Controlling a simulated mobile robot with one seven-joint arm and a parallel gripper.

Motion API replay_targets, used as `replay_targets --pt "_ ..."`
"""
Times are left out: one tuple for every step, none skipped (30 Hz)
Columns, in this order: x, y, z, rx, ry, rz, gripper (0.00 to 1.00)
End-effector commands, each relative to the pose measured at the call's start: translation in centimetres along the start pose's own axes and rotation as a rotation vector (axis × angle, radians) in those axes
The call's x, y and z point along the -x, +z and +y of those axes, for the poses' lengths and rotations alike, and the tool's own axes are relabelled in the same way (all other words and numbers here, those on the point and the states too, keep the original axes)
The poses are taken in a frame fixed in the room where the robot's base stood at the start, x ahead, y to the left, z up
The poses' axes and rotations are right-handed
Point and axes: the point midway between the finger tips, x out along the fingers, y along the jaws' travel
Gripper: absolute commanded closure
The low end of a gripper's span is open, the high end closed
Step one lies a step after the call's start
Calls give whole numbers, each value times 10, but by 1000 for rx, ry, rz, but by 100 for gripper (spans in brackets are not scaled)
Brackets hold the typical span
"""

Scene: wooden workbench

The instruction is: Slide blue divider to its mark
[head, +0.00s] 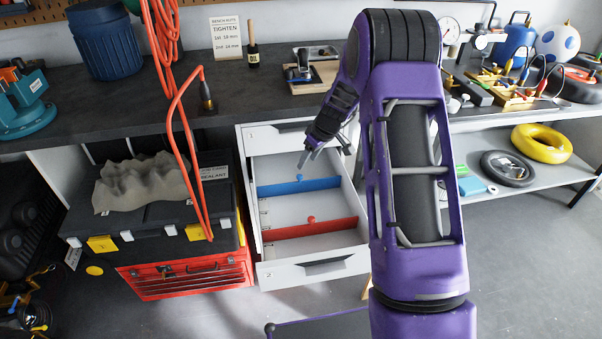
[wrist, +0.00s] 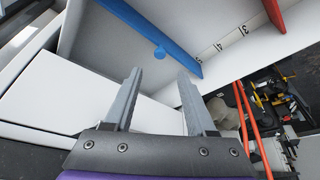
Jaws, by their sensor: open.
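The blue divider (head: 285,188) stands across the open white drawer (head: 350,262), behind the red divider (head: 285,232). It has a small round blue knob on top. In the wrist view the blue divider (wrist: 182,52) and its knob (wrist: 159,52) lie just beyond my fingertips. My gripper (head: 308,157) is over the rear part of the drawer, behind the blue divider and apart from it. In the wrist view my gripper (wrist: 160,72) is open with nothing between its fingers. Numbered marks (wrist: 232,37) run along the drawer's side wall; a 3 and a 4 seem readable.
The red divider also has a knob (head: 311,219). Red cables (head: 183,120) hang left of the drawer, before a black case (head: 150,230) and a red toolbox (head: 185,280). The dark bench top (head: 260,105) overhangs the drawer's rear. The drawer's compartments look empty.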

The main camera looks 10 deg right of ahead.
Motion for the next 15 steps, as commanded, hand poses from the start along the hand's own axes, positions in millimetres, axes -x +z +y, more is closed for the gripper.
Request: replay_targets --pt "-13 1 -1 0 -3 -2 44" --pt "-20 1 -1 -1 -3 -3 44" --pt "-28 1 -1 0 -2 -2 44" --pt "-35 1 -1 0 -2 -3 44" --pt "-40 0 -1 -1 -2 -2 44" --pt "-48 0 -1 -1 -2 -1 44" --pt "-53 0 -1 -1 -2 -1 44" --pt "-58 1 -1 0 -2 -2 44" --pt "-63 0 0 0 -1 -1 44" --pt "-67 0 0 0 -1 -1 44" --pt "-70 0 0 -1 -1 -1 44" --pt "-74 0 0 -1 0 0 44" --pt "-76 0 0 -1 0 0 44" --pt "-78 0 0 -1 1 1 44" --pt "-80 0 0 -1 1 0 44"
